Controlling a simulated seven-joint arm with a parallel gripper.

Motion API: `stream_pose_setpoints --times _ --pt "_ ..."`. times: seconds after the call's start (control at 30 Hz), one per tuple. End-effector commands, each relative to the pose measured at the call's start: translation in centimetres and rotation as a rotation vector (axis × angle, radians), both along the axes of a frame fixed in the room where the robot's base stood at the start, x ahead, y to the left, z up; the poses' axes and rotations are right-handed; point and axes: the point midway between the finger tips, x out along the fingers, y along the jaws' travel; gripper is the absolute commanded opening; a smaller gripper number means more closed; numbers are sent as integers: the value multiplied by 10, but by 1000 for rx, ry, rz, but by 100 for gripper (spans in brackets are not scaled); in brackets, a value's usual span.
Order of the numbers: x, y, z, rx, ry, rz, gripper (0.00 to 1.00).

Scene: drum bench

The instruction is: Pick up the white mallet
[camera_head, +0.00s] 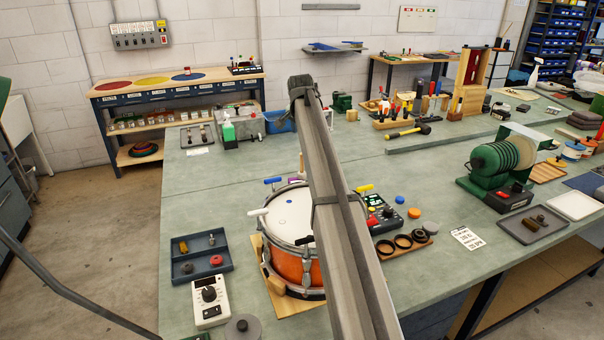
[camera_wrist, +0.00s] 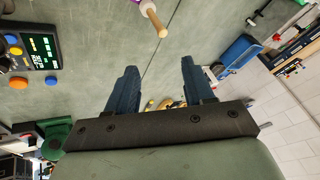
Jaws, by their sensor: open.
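A small white piece, which looks like the white mallet's head (camera_head: 258,213), shows at the left rim of the orange drum (camera_head: 290,262) in the head view. I cannot make out its handle. It does not show in the wrist view. Similar blue (camera_head: 272,181), purple (camera_head: 293,181) and yellow (camera_head: 363,188) heads are around the drum. In the wrist view, a wooden handle (camera_wrist: 153,18) with a purple end lies beyond the fingertips. My gripper (camera_wrist: 159,66) is open, with nothing between its fingers. In the head view my arm hides it.
A dark tray (camera_head: 202,258) and a white meter (camera_head: 209,300) are left of the drum. A control box (camera_head: 385,218) and a wooden board with black rings (camera_head: 404,245) are to its right. The bench (camera_head: 215,208) is clear behind and left of the drum.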

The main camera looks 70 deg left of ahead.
Motion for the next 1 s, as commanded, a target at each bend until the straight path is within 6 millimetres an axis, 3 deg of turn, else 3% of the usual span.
stream_pose_setpoints --times 0.27,0.6,1.0 --pt "-1 12 -17 -3 7 3 52" --pt "11 38 -65 -2 6 3 52" --pt "17 51 -89 -2 6 3 52"
